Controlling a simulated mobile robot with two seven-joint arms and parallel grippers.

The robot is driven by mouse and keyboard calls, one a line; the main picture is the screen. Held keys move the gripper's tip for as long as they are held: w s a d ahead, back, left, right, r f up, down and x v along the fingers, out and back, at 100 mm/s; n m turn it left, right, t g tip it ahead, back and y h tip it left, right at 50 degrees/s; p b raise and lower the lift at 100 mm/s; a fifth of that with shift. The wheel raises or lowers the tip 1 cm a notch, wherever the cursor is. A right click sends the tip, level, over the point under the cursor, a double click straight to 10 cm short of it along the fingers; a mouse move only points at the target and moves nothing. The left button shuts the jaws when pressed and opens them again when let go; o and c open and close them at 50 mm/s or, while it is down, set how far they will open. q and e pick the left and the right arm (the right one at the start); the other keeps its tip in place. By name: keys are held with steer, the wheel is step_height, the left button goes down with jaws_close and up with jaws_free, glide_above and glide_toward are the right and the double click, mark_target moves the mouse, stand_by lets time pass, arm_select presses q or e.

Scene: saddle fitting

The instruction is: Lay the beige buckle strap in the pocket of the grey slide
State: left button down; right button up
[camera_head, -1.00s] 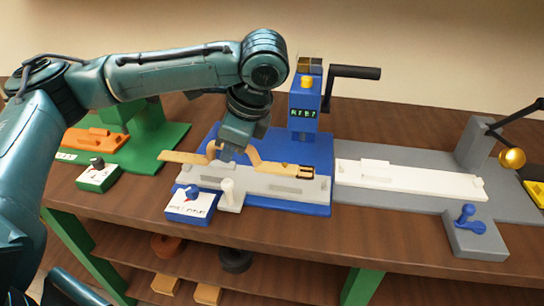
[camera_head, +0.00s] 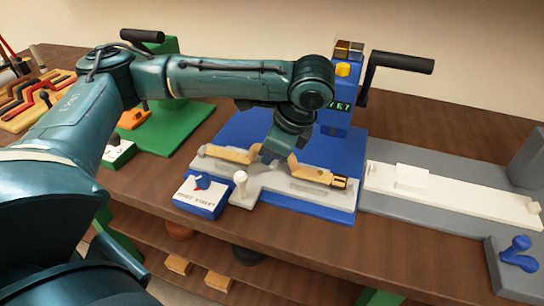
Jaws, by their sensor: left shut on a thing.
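The beige buckle strap (camera_head: 312,172) has a dark buckle at its right end and bends up in the middle. My left gripper (camera_head: 271,156) is shut on its middle and hides part of it. The strap lies along the grey slide (camera_head: 272,184), on or just above it; I cannot tell whether it rests in the pocket. The slide sits on the blue base plate (camera_head: 325,209). My right gripper is not in view.
A blue press post with a black crank (camera_head: 403,62) stands behind the slide. A white knob (camera_head: 240,180) and a blue-white switch box (camera_head: 202,195) stand at the front. A white bar (camera_head: 450,195) lies on a grey fixture to the right. A green fixture (camera_head: 180,125) is at left.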

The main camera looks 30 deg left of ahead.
arm_select(q)
steer(key=shift+f, duration=0.8)
steer(key=c, duration=1.4)
jaws_free()
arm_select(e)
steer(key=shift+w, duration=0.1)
